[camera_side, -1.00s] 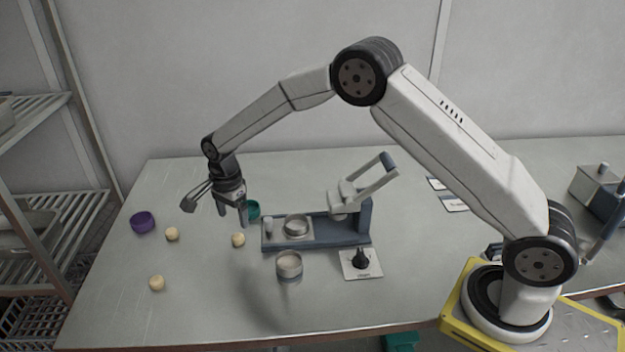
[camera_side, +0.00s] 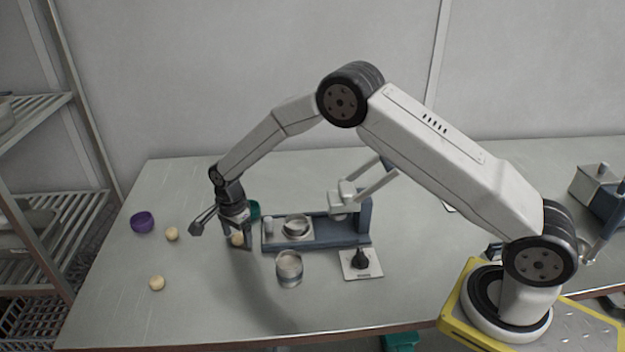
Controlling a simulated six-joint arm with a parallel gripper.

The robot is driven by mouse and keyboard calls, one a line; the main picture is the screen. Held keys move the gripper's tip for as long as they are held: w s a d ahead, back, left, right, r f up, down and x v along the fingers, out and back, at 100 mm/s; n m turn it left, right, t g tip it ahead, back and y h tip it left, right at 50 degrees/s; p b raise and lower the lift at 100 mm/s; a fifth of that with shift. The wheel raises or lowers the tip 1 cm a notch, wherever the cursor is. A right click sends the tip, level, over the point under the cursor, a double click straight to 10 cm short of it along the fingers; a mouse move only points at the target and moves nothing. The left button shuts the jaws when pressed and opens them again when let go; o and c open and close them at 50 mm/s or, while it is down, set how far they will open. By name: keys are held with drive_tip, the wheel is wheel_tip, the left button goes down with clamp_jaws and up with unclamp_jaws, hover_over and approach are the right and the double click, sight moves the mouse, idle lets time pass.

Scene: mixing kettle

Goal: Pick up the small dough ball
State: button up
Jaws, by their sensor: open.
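Three pale dough balls lie on the table. One dough ball (camera_side: 237,240) is at my gripper, partly hidden by its fingers. A second dough ball (camera_side: 172,234) lies to the left, and a third dough ball (camera_side: 157,283) lies nearer the front left. The three look close in size; I cannot tell which is smallest. My gripper (camera_side: 237,243) points down with its fingers open, at the first ball. I cannot tell whether the fingers touch it.
A purple bowl (camera_side: 143,222) stands at the far left. A teal bowl (camera_side: 254,210) is partly hidden behind my gripper. A blue-based press (camera_side: 325,232) and a metal cup (camera_side: 289,268) stand close on the right. A black knob-like object (camera_side: 360,259) sits on a white plate. The table's front left is mostly clear.

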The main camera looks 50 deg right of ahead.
sight(238, 241)
drive_tip(key=shift+c, duration=0.2)
idle(0.3)
clamp_jaws()
drive_tip(key=shift+r, duration=0.1)
drive_tip(key=shift+r, duration=0.5)
wheel_tip(238, 241, up, 2)
drive_tip(key=shift+r, duration=0.1)
drive_tip(key=s+d+r, duration=0.1)
drive_tip(key=s+r, duration=0.8)
drive_tip(key=s, duration=0.5)
drive_tip(key=shift+d+r, duration=0.25)
drive_tip(key=shift+d, duration=0.1)
